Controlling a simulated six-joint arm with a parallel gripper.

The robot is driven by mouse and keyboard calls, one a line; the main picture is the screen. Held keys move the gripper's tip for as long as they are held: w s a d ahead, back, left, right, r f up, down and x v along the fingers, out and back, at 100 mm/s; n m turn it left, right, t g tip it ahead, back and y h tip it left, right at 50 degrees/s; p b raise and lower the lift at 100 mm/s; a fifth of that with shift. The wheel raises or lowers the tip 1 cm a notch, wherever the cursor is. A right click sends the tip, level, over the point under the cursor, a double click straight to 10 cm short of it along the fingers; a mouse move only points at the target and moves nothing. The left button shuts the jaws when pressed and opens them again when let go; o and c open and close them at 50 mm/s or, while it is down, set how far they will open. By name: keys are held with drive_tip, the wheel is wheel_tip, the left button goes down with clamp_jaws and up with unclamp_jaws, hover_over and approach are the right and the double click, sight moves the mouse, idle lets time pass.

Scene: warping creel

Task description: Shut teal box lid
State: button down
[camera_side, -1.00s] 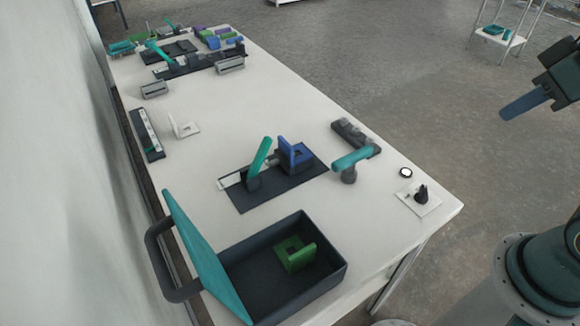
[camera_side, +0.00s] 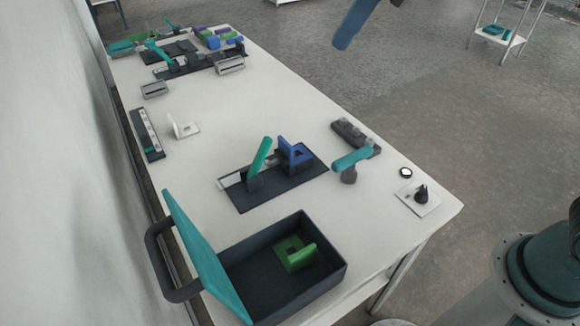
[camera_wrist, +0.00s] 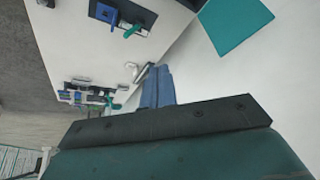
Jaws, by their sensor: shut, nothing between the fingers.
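The box (camera_side: 322,285) is dark grey and stands open at the near end of the white table. Its teal lid (camera_side: 205,258) is raised, leaning up at the box's left side, and a dark handle loop (camera_side: 160,262) stands out behind it. A green bracket (camera_side: 296,256) lies inside the box. The teal lid also shows in the wrist view (camera_wrist: 235,25) at the upper right. My gripper (camera_side: 350,28) is at the top of the side view, in the air and well away from the lid. Its blue fingers (camera_wrist: 157,88) are together and empty in the wrist view.
A dark plate (camera_side: 285,190) with a teal lever and a blue bracket sits beyond the box. A teal-topped handle (camera_side: 350,162) stands at the table's right edge. A white bracket (camera_side: 184,127) lies farther left. The table middle is clear.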

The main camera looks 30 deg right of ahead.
drive_tip(key=a+f+n+g, duration=0.1)
drive_tip(key=a+f+n, duration=0.1)
drive_tip(key=a, duration=0.8)
drive_tip(key=a+f+n+g, duration=0.1)
drive_tip(key=a+f+n, duration=0.2)
drive_tip(key=a, duration=0.8)
drive_tip(key=a+f+n+g, duration=0.1)
drive_tip(key=a+f+n, duration=0.2)
drive_tip(key=a, duration=0.7)
drive_tip(key=shift+s+a+n+g+y, duration=0.15)
drive_tip(key=shift+s+n+g+y, duration=0.15)
drive_tip(key=shift+s+n+y, duration=0.25)
drive_tip(key=shift+w, duration=0.1)
drive_tip(key=x, duration=1)
drive_tip(key=shift+d+f, duration=0.15)
drive_tip(key=shift+d, duration=2)
drive_tip(key=shift+d, duration=0.15)
